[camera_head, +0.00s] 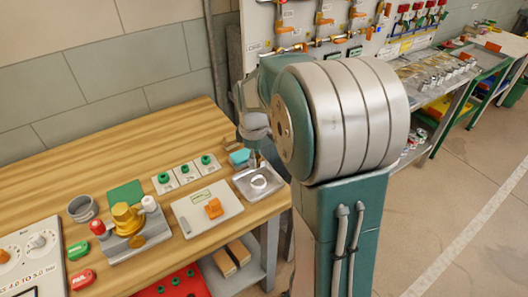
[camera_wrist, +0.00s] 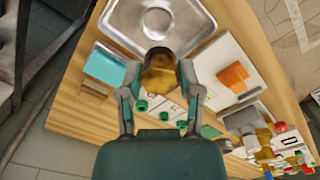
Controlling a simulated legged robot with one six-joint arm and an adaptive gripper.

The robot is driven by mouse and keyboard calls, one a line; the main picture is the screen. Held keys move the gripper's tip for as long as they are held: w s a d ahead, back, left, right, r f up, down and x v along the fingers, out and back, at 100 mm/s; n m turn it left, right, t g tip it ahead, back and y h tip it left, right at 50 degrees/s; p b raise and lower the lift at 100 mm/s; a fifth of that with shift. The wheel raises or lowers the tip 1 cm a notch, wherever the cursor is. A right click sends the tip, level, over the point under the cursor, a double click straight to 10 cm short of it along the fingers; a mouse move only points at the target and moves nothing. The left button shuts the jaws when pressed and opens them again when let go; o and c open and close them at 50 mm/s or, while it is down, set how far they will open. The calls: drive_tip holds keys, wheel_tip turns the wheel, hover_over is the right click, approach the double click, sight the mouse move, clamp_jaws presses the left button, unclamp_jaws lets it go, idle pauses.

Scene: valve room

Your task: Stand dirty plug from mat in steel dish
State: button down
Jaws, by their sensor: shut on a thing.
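A brownish, dirty brass plug (camera_wrist: 158,72) is between the fingers of my gripper (camera_wrist: 157,85), which is shut on it. In the wrist view the plug overlaps the near edge of the square steel dish (camera_wrist: 115,22). A pale ring (camera_wrist: 158,21) lies in the dish. In the head view my gripper (camera_head: 254,158) points down at the back edge of the dish (camera_head: 272,193). The plug is hard to make out there, and I cannot tell whether it touches the dish. The pale mat (camera_head: 193,225) is left of the dish, with an orange piece (camera_head: 213,208) on it.
A teal block (camera_head: 239,157) sits close behind the dish. White cards with green plugs (camera_head: 185,169) stand behind the mat. A fixture with a brass knob (camera_head: 126,217) is farther left. The dish is near the bench's right edge.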

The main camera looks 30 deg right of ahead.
drive_tip(key=shift+a+f, duration=0.2)
drive_tip(key=shift+f, duration=0.6)
drive_tip(key=shift+d+f, duration=0.9)
drive_tip(key=shift+f, duration=0.25)
drive_tip(key=shift+d+f, duration=0.15)
drive_tip(key=shift+f, duration=0.5)
drive_tip(key=shift+a+f, duration=0.4)
drive_tip(key=shift+a, duration=0.4)
drive_tip(key=shift+d, duration=0.55)
drive_tip(key=shift+a+r, duration=0.15)
drive_tip(key=shift+a, duration=0.4)
drive_tip(key=shift+d, duration=0.25)
